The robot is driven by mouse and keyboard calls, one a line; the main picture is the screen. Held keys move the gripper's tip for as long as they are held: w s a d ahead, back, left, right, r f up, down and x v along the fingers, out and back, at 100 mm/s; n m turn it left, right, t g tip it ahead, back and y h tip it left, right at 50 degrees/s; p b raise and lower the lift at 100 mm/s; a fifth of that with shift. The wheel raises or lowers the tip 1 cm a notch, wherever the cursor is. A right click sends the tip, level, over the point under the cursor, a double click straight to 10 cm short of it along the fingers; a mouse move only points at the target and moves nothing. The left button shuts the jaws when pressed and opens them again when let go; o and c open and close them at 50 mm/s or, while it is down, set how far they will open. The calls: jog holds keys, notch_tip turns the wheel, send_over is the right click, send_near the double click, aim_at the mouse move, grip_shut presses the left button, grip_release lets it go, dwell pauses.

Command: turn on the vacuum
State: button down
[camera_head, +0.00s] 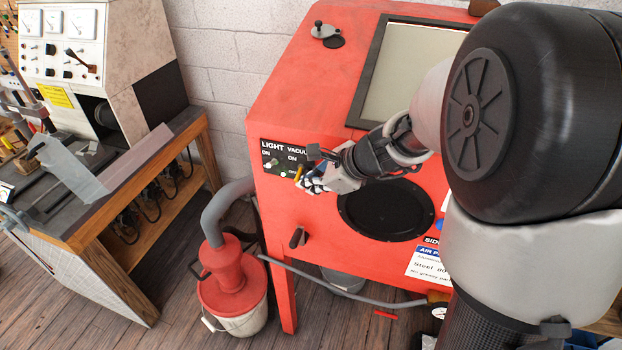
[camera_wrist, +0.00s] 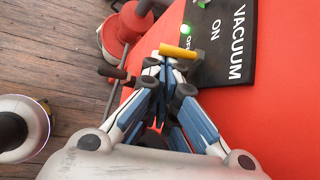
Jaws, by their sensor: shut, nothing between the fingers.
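The black switch panel (camera_head: 270,155) is on the front of the red blasting cabinet (camera_head: 300,95), with LIGHT and VACUUM labels. The wrist view shows its VACUUM side (camera_wrist: 240,70) with ON and OFF lettering and a small green lamp (camera_wrist: 186,28). A yellow lever (camera_wrist: 178,50) lies at the OFF lettering; it also shows in the head view (camera_head: 299,173). My gripper (camera_head: 307,184) is shut and empty, its fingertips (camera_wrist: 169,68) right at the lever. I cannot tell whether they touch. The vacuum (camera_head: 232,285), a red-topped bucket with a grey hose, stands on the floor.
A round black port (camera_head: 386,210) is right of my gripper on the cabinet front. A dark handle (camera_head: 297,237) juts out below the panel. A wooden workbench (camera_head: 130,215) with a test unit stands at the left. Wooden floor lies between bench and cabinet.

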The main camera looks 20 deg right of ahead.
jog(key=shift+s+r+p, duration=0.1)
jog(key=shift+r+p, duration=0.2)
jog(key=shift+p, duration=0.3)
jog(key=p, duration=0.1)
jog(key=g+p, duration=0.1)
jog(key=p, duration=0.1)
jog(key=shift+s+a+r, duration=0.1)
jog(key=shift+a+r, duration=0.05)
jog(key=shift+r, duration=0.25)
